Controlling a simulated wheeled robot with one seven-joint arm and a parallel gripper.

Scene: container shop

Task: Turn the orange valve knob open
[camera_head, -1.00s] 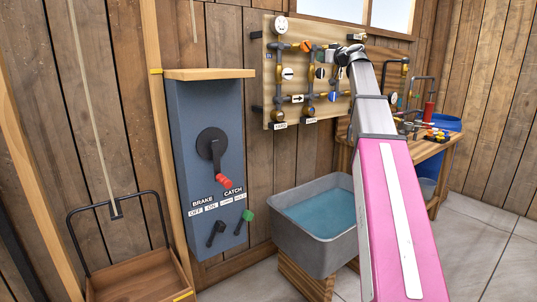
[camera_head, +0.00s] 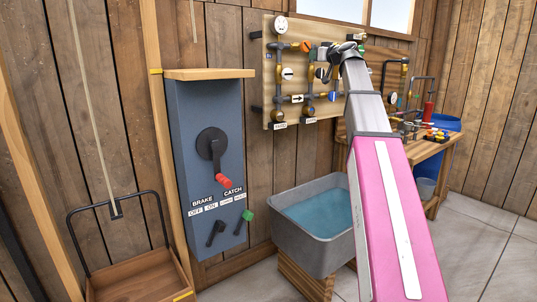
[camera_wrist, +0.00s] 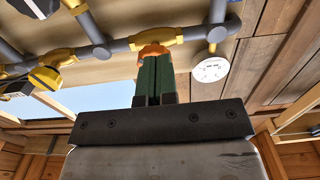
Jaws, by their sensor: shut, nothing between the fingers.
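The orange valve knob (camera_head: 306,47) sits on the upper pipe of the wooden board, right of the round white gauge (camera_head: 281,25). In the wrist view the orange knob (camera_wrist: 153,50) shows just past my fingertips, on a brass valve body (camera_wrist: 155,36). My gripper (camera_wrist: 153,62) has green fingers pressed together with nothing between them. The fingertips overlap the knob's lower edge in that view; I cannot tell whether they touch it. In the head view my gripper (camera_head: 322,51) is small and dark, close to the right of the knob.
The pipe board (camera_head: 270,60) carries other pipes, gauges and a blue handle (camera_head: 332,96). A grey water basin (camera_head: 312,240) stands below. A blue-grey brake panel (camera_head: 195,110) is left of the board. A workbench (camera_head: 430,150) with tools stands at the right.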

